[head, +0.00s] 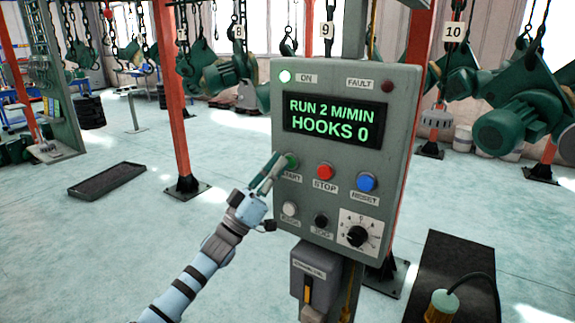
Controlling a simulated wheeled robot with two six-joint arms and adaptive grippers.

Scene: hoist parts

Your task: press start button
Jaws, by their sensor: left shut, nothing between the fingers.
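The grey control box (396,160) stands on a post at the middle right of the head view. Its green start button (292,161) sits at the left of the upper button row, above a partly covered label. My left gripper (276,163) is shut and empty, with its fingertips at the start button; I cannot tell whether they touch it. The red stop button (325,172) and the blue reset button (367,182) are to the right. The display (335,121) reads "RUN 2 M/MIN" and "HOOKS 0". The ON lamp (285,77) is lit; the FAULT lamp (387,87) is dark.
A white button (290,209), a black button (321,220) and a dial (357,236) are below. A smaller box with a lever (308,291) hangs under the panel. Green hoists (512,129) hang behind. A dark mat (449,262) lies at right; open floor is left.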

